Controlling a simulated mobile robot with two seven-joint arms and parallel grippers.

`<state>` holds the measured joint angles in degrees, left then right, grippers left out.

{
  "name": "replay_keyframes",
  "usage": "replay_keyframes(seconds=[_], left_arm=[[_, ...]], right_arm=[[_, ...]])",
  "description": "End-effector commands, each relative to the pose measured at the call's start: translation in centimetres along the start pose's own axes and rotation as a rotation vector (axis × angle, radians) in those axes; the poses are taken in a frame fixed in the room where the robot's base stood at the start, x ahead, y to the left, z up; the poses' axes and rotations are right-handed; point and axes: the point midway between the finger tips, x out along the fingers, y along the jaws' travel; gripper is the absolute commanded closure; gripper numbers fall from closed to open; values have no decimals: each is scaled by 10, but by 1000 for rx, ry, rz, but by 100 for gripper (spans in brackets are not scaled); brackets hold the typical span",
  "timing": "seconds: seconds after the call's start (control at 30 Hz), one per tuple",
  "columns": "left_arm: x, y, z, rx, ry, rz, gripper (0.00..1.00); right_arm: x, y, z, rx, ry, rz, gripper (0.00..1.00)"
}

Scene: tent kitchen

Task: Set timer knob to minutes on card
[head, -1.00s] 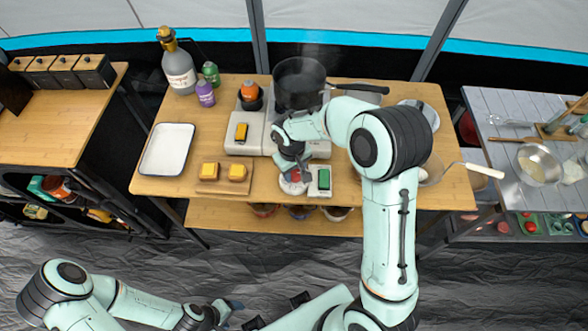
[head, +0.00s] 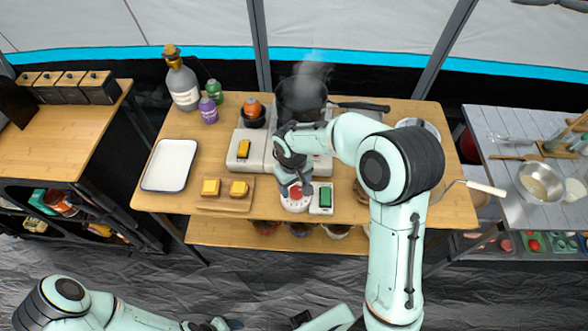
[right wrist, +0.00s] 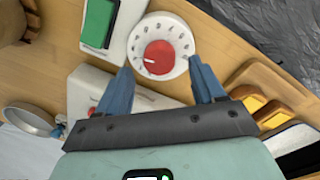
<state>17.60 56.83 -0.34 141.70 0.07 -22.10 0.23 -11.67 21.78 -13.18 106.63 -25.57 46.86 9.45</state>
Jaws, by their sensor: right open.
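The timer (head: 294,204) is a white round dial with a red knob, near the front edge of the middle table. In the right wrist view its red knob (right wrist: 160,57) shows clearly, with a pale mark toward the left and numerals around it. A green-faced card or panel (head: 321,199) lies beside it; it also shows in the right wrist view (right wrist: 98,22), with no readable number. My right gripper (right wrist: 160,70) is open and empty, its fingers apart on either side of the dial's near part, not closed on the knob. My left gripper (head: 215,325) is at the bottom edge, partly cut off.
Behind are a stove (head: 251,155) and a steaming dark pot (head: 302,100) with its handle to the right. A board (head: 222,207) with yellow-topped blocks and a white tray (head: 168,166) lie left. Bottles (head: 182,90) stand at the back left.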

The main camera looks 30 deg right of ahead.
Motion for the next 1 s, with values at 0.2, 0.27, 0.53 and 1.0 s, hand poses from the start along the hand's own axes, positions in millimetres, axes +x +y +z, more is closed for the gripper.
replay_keyframes(seconds=[0.2, 0.27, 0.53, 1.0], left_arm=[[-5, 3, -3, 2, 4, 1, 32], [-6, 4, -4, 2, 5, 2, 32], [-10, 6, -6, 3, 9, 3, 32], [-2, 1, -1, 1, 2, 1, 32]], right_arm=[[-54, 0, -2, 1, 8, 0, 32], [-66, 0, -2, 1, 7, -1, 32], [-104, 0, -1, 1, 3, -1, 32], [-105, 0, 1, -16, -1, -1, 32]])
